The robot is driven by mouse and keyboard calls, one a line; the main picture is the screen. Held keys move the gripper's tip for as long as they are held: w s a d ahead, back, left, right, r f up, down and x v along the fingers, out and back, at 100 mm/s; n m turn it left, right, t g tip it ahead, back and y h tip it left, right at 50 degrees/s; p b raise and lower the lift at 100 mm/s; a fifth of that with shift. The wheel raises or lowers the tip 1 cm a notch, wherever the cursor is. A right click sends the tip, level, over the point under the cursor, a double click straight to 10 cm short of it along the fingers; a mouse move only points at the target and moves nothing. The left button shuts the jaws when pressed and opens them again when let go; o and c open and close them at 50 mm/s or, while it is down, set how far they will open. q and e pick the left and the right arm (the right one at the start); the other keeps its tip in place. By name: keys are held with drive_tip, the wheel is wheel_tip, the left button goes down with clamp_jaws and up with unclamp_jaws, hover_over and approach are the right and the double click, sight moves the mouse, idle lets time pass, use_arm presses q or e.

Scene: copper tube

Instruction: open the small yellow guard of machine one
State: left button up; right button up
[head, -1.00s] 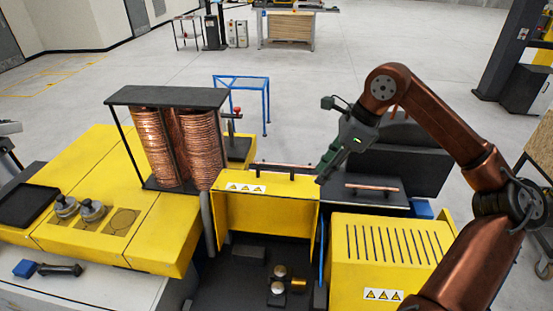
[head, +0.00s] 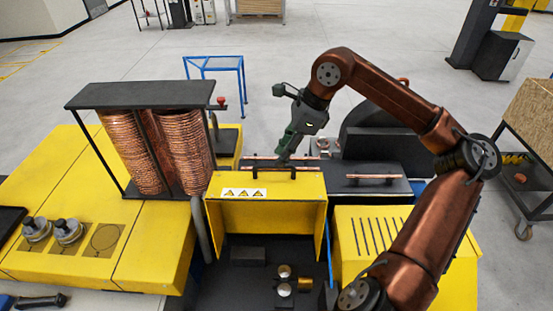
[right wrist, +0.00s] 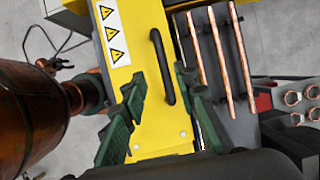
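The small yellow guard (head: 265,215) stands over the dark bay in the middle of the head view, with a warning label on it. Its black bar handle (head: 262,173) runs along its top edge. In the right wrist view the guard (right wrist: 155,125) is seen close up, with the handle (right wrist: 162,65) on its face. My right gripper (head: 285,158) is just behind and above the handle. In the right wrist view its green fingers (right wrist: 160,82) are spread on either side of the handle, with nothing held. Contact cannot be told. My left gripper is out of view.
Copper coils (head: 158,150) stand in a black frame to the left. A slotted yellow cover (head: 375,240) is to the right. Copper tubes (right wrist: 216,62) lie beside the guard. Metal knobs (head: 284,280) sit in the bay below.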

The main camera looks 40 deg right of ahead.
drive_tip(key=x, duration=0.2)
drive_tip(key=shift+w+f, duration=0.35)
drive_tip(key=shift+w, duration=0.05)
drive_tip(key=shift+a+f, duration=0.1)
drive_tip(key=shift+f, duration=0.25)
drive_tip(key=shift+w, duration=0.1)
drive_tip(key=shift+c, duration=0.8)
clamp_jaws()
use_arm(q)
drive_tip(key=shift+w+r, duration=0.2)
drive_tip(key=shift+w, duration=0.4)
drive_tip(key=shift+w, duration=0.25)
